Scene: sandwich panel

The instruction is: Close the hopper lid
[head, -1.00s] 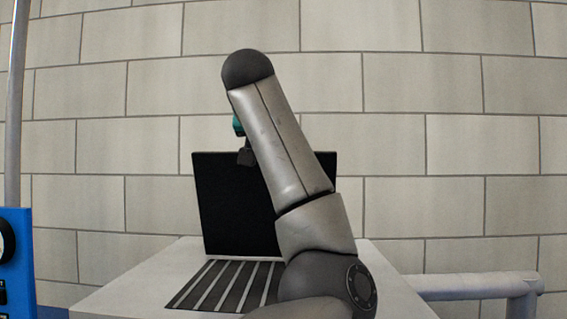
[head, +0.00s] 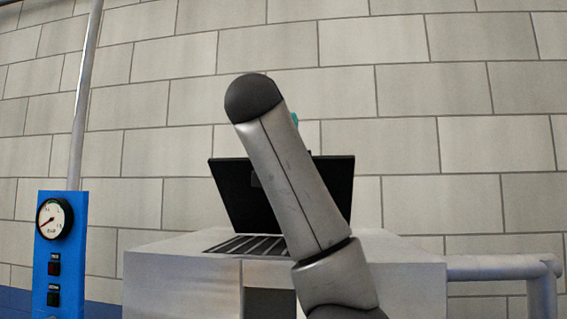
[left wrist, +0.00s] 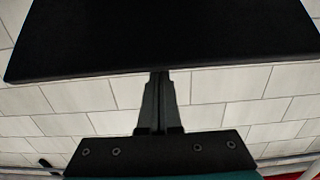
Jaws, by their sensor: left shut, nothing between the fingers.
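The hopper lid (head: 232,190) is a flat black panel. The dark slatted grate (head: 245,245) on the box top is uncovered. My left arm crosses in front of the lid in the head view and hides part of it, along with most of my left gripper. In the left wrist view the gripper (left wrist: 158,76) is shut and empty, its tips at the edge of the lid (left wrist: 165,38). I cannot tell whether they touch. My right gripper is out of view.
A blue panel (head: 58,285) with a round gauge (head: 55,217) and buttons stands at the left, below a vertical pipe (head: 85,110). A grey pipe (head: 500,265) runs from the box's right side. A brick wall (head: 450,130) closes the back.

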